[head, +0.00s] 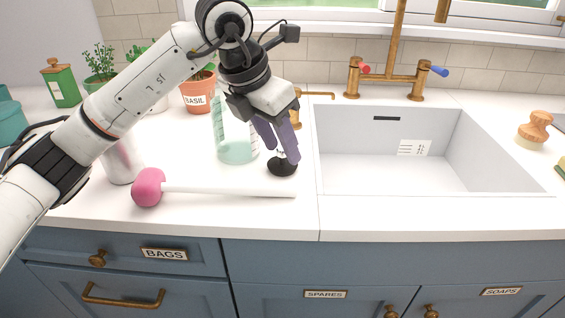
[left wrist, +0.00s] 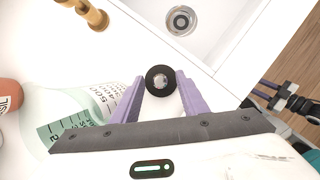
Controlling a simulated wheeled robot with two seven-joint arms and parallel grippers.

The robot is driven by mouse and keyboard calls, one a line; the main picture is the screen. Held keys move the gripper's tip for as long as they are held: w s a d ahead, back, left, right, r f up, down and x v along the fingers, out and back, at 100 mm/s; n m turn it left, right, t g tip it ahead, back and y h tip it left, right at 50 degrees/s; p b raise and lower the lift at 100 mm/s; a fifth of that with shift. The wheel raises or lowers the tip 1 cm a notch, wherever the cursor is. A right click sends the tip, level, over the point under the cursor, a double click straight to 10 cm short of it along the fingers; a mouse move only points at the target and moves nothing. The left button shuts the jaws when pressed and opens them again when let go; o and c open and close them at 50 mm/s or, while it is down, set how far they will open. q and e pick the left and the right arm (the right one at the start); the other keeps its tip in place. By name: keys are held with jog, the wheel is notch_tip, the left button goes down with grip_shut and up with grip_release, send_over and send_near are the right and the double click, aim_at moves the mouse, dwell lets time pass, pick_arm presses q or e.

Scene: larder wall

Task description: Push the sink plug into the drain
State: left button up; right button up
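The sink plug (head: 282,168) is a black disc with a silver knob, standing on the white counter left of the sink. It also shows in the left wrist view (left wrist: 152,88). My left gripper (head: 280,156) points down over it, its purple fingers open on either side of the plug's knob, with gaps visible in the left wrist view (left wrist: 160,80). The drain (left wrist: 181,20) is a round metal ring in the basin floor; the head view does not show it. What looks like my right gripper (left wrist: 266,91) is small at the right of the left wrist view.
The white sink (head: 380,140) has a brass tap (head: 392,78) behind it. A clear measuring jug (head: 236,152) stands close left of my gripper. A basil pot (head: 198,95) stands behind. A brush (head: 535,131) is right of the sink.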

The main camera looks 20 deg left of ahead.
pick_arm(q)
grip_shut()
jog(key=shift+r, duration=0.1)
